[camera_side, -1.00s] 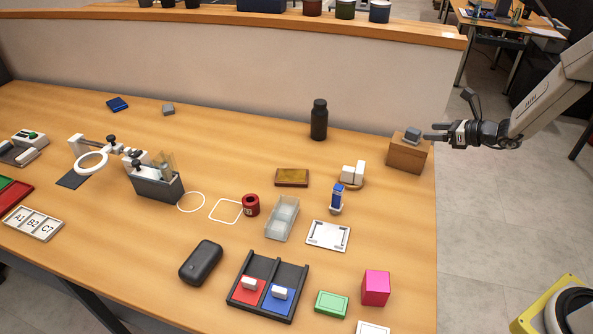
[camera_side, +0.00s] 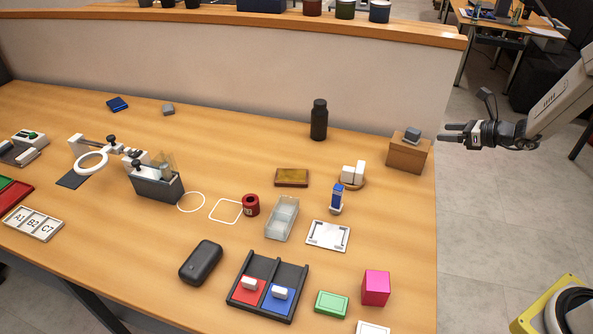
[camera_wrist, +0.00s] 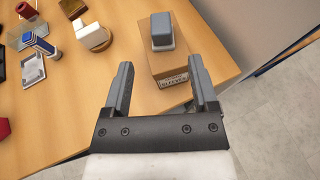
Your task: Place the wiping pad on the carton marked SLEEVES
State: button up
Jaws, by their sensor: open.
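The wiping pad, a small grey-blue block (camera_side: 412,134), rests on top of the brown carton (camera_side: 407,155) at the table's right back edge. In the wrist view the pad (camera_wrist: 162,31) sits on the carton's top, toward its far part, and a label with small lettering shows on the carton's near face (camera_wrist: 173,81). My gripper (camera_side: 442,133) is open and empty, to the right of the carton and apart from it. In the wrist view its two fingers (camera_wrist: 160,82) point toward the carton, with the pad beyond their tips.
A dark bottle (camera_side: 319,120) stands left of the carton. A round wooden holder with white blocks (camera_side: 352,173) is nearer the front. A blue and white item (camera_side: 337,198) and a white square plate (camera_side: 328,236) lie in front of it.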

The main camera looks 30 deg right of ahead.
jog(key=s+a+n+g+y, duration=0.1)
jog(key=s+a+n+g, duration=0.3)
jog(key=a, duration=0.3)
jog(key=s+a+n+g+y, duration=0.1)
jog(key=s+a+n+g, duration=0.2)
jog(key=a+n, duration=0.4)
jog(key=s+a+n+g+h, duration=0.1)
jog(key=s+a+n+h, duration=0.2)
jog(key=n, duration=0.7)
jog(key=s+a+r+n+g+h, duration=0.1)
jog(key=s+a+n+h, duration=0.2)
jog(key=s+n, duration=0.5)
jog(key=shift+s+a+r+n+g+h, duration=0.2)
jog(key=shift+a+n+g+h, duration=0.3)
jog(key=shift+n, duration=0.7)
